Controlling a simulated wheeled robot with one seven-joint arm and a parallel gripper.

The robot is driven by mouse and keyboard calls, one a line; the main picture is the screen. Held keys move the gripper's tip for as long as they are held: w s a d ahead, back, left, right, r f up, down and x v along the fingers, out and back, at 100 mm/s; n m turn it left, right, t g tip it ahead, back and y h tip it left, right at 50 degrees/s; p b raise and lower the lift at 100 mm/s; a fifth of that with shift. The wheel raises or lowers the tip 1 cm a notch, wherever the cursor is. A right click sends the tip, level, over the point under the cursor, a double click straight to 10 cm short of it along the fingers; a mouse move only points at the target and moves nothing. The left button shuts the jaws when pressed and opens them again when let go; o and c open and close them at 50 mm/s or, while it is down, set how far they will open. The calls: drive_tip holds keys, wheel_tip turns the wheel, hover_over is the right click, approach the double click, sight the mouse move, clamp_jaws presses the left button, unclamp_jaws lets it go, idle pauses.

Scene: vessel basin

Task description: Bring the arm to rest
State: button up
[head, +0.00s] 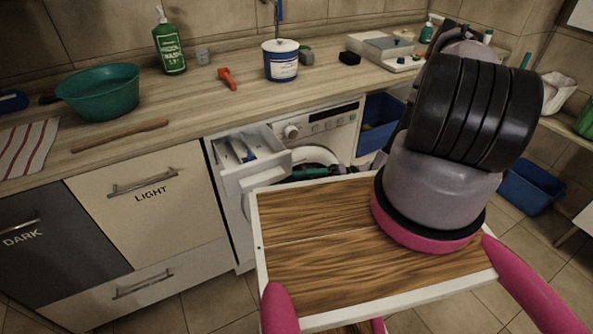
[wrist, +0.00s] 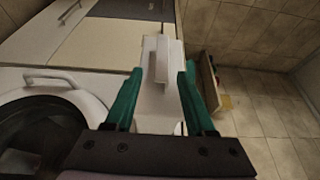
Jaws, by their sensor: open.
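My gripper (wrist: 160,98) shows in the wrist view with two green fingers spread apart and nothing clasped between them. A white part, seemingly the pulled-out detergent drawer, shows beyond and between the fingers; I cannot tell how close it is. In the head view the detergent drawer (head: 252,170) stands open at the washing machine's top left. Green parts that look like my gripper (head: 315,171) show low in front of the machine's round door. My dark, thick arm rises at the right and hides much of that area.
The washing machine (head: 318,122) sits under a wooden counter (head: 190,100). On the counter are a green bowl (head: 100,92), a soap bottle (head: 169,45), a red-orange tool (head: 226,78) and a white-blue tub (head: 281,65). Blue bins (head: 530,187) stand at the right.

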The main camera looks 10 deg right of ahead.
drive_tip(key=w+d+r+n+g+h, duration=0.1)
drive_tip(key=w+d+r+h, duration=0.15)
drive_tip(key=r, duration=0.55)
drive_tip(key=w+d+r+n+g+h, duration=0.1)
drive_tip(key=w+d+r+g+h, duration=0.2)
drive_tip(key=r, duration=0.5)
drive_tip(key=w+d+r+h, duration=0.1)
drive_tip(key=d+r+h, duration=0.25)
drive_tip(key=r, duration=0.55)
drive_tip(key=s+r+m+t+h, duration=0.2)
drive_tip(key=s+r+t+h, duration=0.1)
drive_tip(key=r, duration=1)
drive_tip(key=s+d+r+m+t+h, duration=0.1)
drive_tip(key=s+r+m+t+h, duration=0.2)
drive_tip(key=r, duration=1)
drive_tip(key=s+t+h, duration=0.1)
drive_tip(key=s+t, duration=0.2)
drive_tip(key=s, duration=0.2)
drive_tip(key=shift+r, duration=0.35)
